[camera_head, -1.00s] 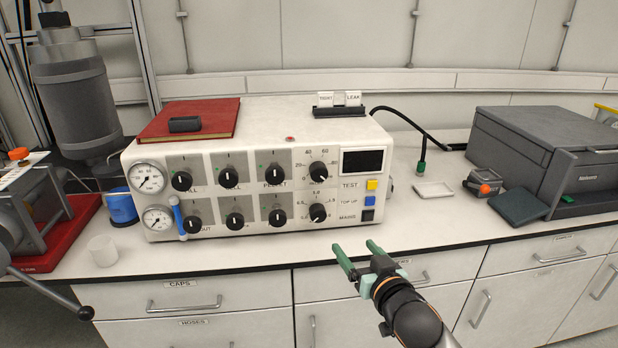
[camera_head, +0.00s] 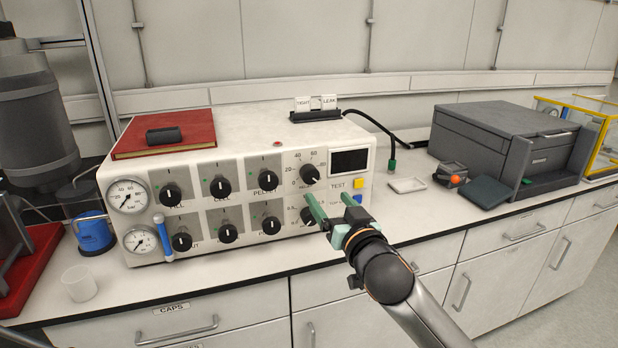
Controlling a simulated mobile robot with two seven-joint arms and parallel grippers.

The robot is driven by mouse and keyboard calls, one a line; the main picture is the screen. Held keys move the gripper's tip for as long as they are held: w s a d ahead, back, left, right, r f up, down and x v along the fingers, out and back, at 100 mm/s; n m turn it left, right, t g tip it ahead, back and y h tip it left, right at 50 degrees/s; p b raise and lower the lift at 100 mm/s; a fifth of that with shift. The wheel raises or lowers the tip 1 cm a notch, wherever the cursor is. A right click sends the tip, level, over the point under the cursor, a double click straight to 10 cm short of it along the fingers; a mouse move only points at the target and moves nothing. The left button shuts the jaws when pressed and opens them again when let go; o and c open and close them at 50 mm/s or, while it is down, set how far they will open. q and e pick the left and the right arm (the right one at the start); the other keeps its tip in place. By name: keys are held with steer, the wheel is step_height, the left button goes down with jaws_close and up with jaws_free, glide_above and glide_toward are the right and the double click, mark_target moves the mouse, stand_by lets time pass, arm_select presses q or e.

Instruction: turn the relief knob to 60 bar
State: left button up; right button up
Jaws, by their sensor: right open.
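The relief knob (camera_head: 309,174) is the black knob at the upper right of the white panel box (camera_head: 258,215), with a scale around it marked 0, 20, 40, 60 and one more figure too small to read. Its white pointer appears to point up and to the right; the exact value is hard to read. My right gripper (camera_head: 332,205) is open and empty, just below and to the right of the relief knob, apart from it. Its green fingers partly cover the lower knob (camera_head: 308,216) and the lower buttons. My left gripper does not show.
A dark display (camera_head: 349,161) and a yellow button (camera_head: 358,183) sit right of the knob. A red book (camera_head: 168,135) and a card holder (camera_head: 315,115) lie on top of the box. A small white tray (camera_head: 407,185) and a grey printer-like device (camera_head: 505,140) stand right on the bench.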

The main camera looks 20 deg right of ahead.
mark_target(312, 177)
steer(key=w, duration=1.1)
steer(key=shift+w+a, duration=0.15)
steer(key=shift+w, duration=0.25)
jaws_close()
